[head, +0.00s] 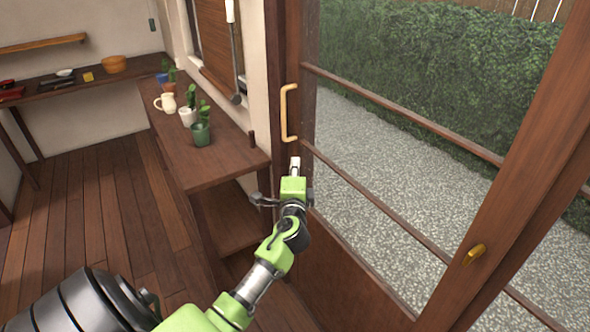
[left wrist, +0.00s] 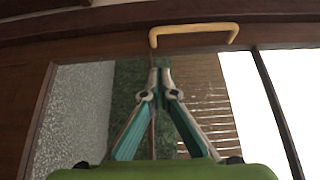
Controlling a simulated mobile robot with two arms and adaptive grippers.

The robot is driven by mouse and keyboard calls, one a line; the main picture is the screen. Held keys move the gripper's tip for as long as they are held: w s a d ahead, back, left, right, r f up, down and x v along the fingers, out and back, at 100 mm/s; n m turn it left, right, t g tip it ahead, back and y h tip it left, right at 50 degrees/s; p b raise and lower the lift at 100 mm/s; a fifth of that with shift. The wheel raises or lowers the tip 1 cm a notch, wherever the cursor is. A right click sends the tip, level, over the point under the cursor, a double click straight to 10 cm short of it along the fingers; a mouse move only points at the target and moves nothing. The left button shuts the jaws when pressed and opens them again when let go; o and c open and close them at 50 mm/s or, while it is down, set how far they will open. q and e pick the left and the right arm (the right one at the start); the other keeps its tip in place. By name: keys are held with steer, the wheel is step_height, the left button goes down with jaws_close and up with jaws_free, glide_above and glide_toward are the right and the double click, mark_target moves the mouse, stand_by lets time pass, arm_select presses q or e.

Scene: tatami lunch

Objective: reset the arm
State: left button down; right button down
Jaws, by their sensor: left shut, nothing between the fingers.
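My left arm reaches in from the bottom left of the head view. Its gripper (head: 295,162) is near the glazed wooden door, a little below a pale yellow door handle (head: 288,112). In the left wrist view the two fingertips of that gripper (left wrist: 160,70) are together with nothing between them. The handle (left wrist: 193,29) spans the door frame ahead of the fingertips and appears apart from them. My right gripper is in neither view.
A wooden counter (head: 222,165) with potted cacti (head: 201,130) and a cream jug (head: 166,103) stands left of the door. Gravel (head: 400,165) and a hedge (head: 430,60) lie outside. Open wooden floor (head: 90,200) is at left.

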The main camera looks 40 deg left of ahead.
arm_select(q)
steer(key=shift+s+d+f, duration=0.1)
steer(key=shift+s+d, duration=0.15)
steer(key=shift+s, duration=0.2)
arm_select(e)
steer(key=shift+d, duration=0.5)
